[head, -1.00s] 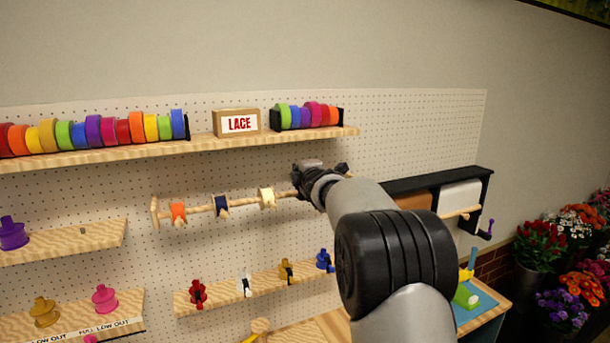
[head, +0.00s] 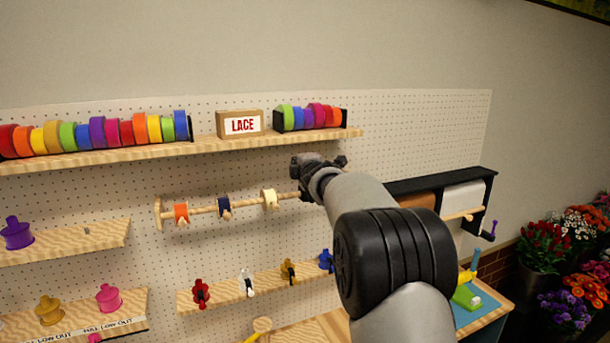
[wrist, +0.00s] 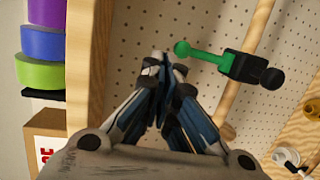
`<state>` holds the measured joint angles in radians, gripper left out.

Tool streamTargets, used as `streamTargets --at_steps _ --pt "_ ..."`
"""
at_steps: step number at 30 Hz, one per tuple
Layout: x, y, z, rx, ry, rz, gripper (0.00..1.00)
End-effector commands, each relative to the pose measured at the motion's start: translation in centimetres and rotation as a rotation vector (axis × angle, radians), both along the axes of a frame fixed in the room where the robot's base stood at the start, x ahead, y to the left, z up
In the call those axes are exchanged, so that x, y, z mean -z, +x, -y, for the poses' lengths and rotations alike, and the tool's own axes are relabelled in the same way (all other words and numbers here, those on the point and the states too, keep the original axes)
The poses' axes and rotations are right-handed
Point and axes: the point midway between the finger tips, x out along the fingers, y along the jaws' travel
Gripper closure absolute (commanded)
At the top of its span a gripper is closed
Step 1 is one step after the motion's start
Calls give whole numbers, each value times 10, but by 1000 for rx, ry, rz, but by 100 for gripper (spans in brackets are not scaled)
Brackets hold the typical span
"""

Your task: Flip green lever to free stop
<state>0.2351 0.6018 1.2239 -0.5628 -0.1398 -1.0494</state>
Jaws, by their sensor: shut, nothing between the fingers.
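The green lever (wrist: 207,55) shows in the wrist view. It is a short green arm with a round green ball end (wrist: 182,48), fixed to a black block (wrist: 244,66) on a wooden rod (wrist: 254,32). A black knob (wrist: 272,78) sticks out on the block's other side. My gripper (wrist: 162,62) is shut and empty, its fingertips just left of the green ball in that view. I cannot tell whether they touch it. In the head view my gripper (head: 316,172) is at the right end of the spool rod (head: 240,204), and the lever is hidden behind it.
A wooden shelf (head: 210,146) with ribbon rolls and a LACE box (head: 240,124) runs above the rod. A black paper-roll holder (head: 440,181) is at right. Bare pegboard (head: 420,125) lies between.

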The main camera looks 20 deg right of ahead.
Motion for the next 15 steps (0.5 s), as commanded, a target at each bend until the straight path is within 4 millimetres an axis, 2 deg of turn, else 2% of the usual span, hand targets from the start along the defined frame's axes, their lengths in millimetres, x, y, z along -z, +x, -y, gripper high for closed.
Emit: streamTargets --at_steps 3,9,15 --pt "-20 -20 -6 1 0 5 100" --pt "-45 -55 -13 1 0 2 100" --pt "-60 -76 -17 1 2 1 100"
